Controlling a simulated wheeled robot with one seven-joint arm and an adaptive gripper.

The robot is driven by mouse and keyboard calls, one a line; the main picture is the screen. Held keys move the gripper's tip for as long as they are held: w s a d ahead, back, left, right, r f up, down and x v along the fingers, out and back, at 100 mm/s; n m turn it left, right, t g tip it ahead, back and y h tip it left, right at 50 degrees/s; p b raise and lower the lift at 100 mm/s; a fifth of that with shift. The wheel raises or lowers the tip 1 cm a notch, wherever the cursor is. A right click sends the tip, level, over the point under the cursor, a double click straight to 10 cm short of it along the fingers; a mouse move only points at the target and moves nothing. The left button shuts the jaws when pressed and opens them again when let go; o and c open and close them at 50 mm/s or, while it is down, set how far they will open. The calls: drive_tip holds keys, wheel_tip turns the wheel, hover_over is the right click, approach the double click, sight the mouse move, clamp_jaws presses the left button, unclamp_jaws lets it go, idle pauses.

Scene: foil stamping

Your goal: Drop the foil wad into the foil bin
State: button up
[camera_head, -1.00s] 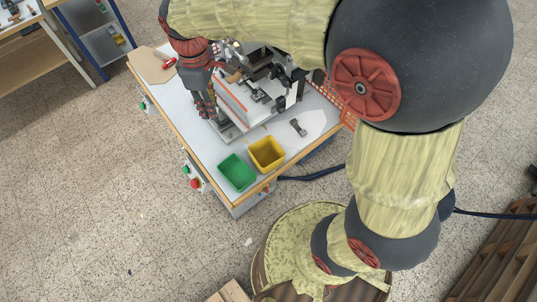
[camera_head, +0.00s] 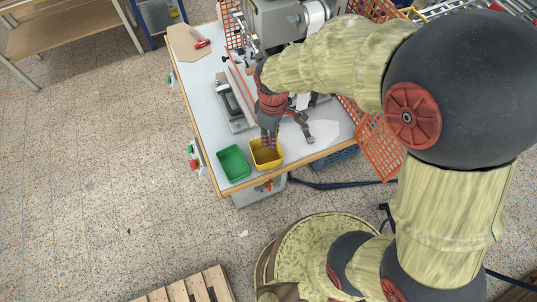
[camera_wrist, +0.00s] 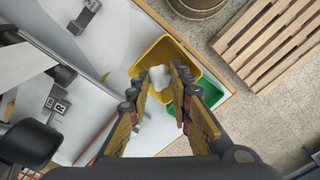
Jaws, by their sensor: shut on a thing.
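My gripper (camera_head: 269,140) points down over the yellow bin (camera_head: 277,161) at the table's front edge. In the wrist view, my gripper (camera_wrist: 161,74) is shut on a pale silvery wad, the foil wad (camera_wrist: 159,80), held between its fingertips. The yellow bin (camera_wrist: 154,50) lies below and around the fingertips in that view. The green bin (camera_head: 233,163) stands just left of the yellow one in the head view; part of it shows behind a finger in the wrist view (camera_wrist: 211,93). The wad cannot be made out in the head view.
The stamping machine (camera_head: 285,22) stands at the back of the white table (camera_head: 203,100). A grey tool (camera_head: 304,127) lies right of my gripper. An orange mesh guard (camera_head: 380,148) is at the table's right side. A pallet (camera_head: 195,288) lies on the floor.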

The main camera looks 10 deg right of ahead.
wheel_tip(320, 180, down, 5)
drive_tip(key=b, duration=0.3)
drive_tip(key=shift+a+r, duration=0.1)
drive_tip(key=shift+r, duration=0.05)
drive_tip(key=o, duration=0.8)
drive_tip(key=shift+c, duration=0.2)
drive_tip(key=shift+r, duration=0.1)
wheel_tip(320, 180, up, 12)
drive_tip(key=shift+f, duration=0.1)
idle(0.4)
